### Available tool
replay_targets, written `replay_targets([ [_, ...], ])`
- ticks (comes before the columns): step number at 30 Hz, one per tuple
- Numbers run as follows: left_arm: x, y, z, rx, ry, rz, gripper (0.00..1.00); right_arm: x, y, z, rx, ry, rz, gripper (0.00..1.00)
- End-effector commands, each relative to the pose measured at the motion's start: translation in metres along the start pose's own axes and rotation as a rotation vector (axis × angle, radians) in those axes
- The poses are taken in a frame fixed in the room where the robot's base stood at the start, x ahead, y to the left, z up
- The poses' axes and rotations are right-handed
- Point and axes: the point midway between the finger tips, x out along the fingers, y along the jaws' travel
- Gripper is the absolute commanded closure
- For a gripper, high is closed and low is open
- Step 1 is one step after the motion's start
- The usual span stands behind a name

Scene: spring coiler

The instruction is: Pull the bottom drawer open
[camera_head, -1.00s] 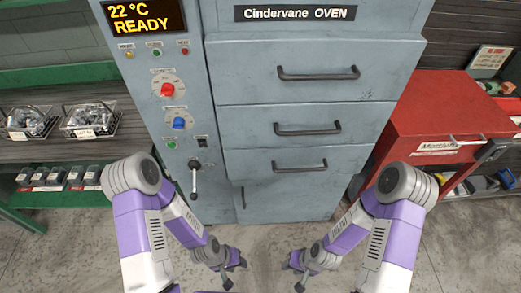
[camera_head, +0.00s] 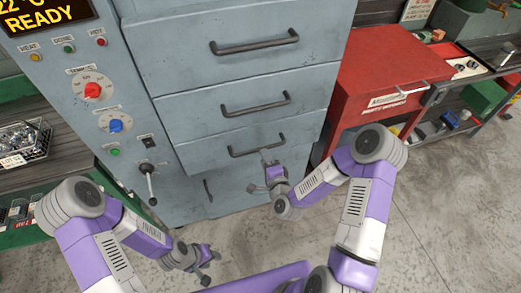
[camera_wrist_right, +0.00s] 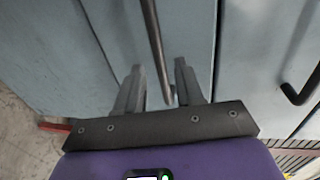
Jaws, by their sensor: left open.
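The bottom drawer (camera_head: 300,130) of the grey-blue oven is shut, with a dark bar handle (camera_head: 242,153) across its front. My right gripper (camera_head: 268,160) is at the right part of this handle. In the right wrist view, the dark bar (camera_wrist_right: 153,40) runs in between the two fingers of my right gripper (camera_wrist_right: 160,85), which stand apart with gaps beside the bar. My left gripper (camera_head: 210,264) is open and empty, low in front of the oven and away from the handle.
Two more shut drawers with bar handles (camera_head: 255,105) (camera_head: 254,46) are above. A lower door with a small upright handle (camera_head: 208,190) is beneath. A lever (camera_head: 149,183) sticks out at the left. A red cabinet (camera_head: 385,75) stands to the right. The floor in front is clear.

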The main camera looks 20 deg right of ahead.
Motion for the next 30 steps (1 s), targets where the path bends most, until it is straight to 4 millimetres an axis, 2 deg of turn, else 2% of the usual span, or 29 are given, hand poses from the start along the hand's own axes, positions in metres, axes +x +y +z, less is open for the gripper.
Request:
replay_targets([
  [6,0.006,-0.002,0.0,0.0,0.0,0.0,0.57,0.036,0.001,0.0,-0.002,0.0,0.0,0.63],
  [10,0.008,-0.003,-0.001,0.0,0.0,0.0,0.57,0.051,0.002,0.001,-0.003,0.0,0.002,0.63],
  [15,0.009,-0.004,-0.001,0.0,0.0,0.0,0.57,0.06,0.001,0.001,-0.003,-0.001,0.004,0.63],
  [22,0.009,-0.003,-0.001,0.0,0.0,0.0,0.57,0.061,0.001,0.001,-0.003,-0.002,0.005,0.63],
  [30,0.009,-0.003,-0.001,0.0,0.0,0.0,0.57,0.061,0.001,0.001,-0.003,-0.002,0.005,1.0],
])
